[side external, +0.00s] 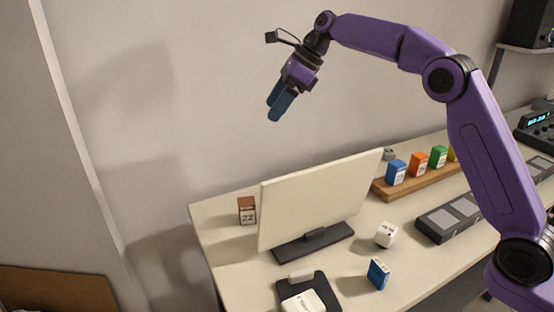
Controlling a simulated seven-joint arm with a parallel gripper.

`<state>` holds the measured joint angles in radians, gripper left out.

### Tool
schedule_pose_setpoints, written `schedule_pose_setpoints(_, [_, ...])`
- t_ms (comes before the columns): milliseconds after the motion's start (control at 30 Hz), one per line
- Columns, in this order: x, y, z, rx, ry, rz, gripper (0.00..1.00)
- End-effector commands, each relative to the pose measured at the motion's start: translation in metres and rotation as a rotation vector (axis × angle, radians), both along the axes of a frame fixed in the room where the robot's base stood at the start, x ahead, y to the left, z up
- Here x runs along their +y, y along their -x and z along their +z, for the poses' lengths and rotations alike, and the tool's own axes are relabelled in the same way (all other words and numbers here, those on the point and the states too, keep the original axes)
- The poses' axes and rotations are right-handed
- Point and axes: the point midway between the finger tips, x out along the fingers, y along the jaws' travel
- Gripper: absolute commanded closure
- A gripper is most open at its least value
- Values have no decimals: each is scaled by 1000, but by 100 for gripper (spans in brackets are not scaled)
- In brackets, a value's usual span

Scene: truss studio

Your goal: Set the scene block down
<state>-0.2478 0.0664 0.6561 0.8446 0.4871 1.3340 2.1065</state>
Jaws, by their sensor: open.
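My gripper (275,107) is high above the desk at its left part, with blue fingers pointing down and left. It is open and I see nothing held between the fingers. Several blocks could be the scene block, and I cannot tell which. A brown block with a white label reading 22 (247,210) stands near the desk's left back edge, below my gripper and well apart from it. A blue block (378,273) stands at the front of the desk. A white block (386,235) sits behind it, to the right of the monitor.
A cream monitor (318,200) on a dark stand fills the desk's left middle. A wooden rack (385,191) holds blue (396,172), orange (418,164), green (438,157) and yellow blocks at the back. A grey device (450,215) lies right; a dark pad (320,284) lies in front.

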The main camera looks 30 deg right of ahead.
Motion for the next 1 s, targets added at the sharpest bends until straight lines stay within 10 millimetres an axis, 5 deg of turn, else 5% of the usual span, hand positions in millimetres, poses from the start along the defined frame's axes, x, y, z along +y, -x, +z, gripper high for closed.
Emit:
schedule_pose_setpoints(500, [0, 1, -133, 5, 4, 3, 23])
schedule_pose_setpoints(700, [0, 0, -151, -1, 2, 3, 23])
schedule_pose_setpoints(1000, [0, 0, -151, -1, 3, 3, 23])
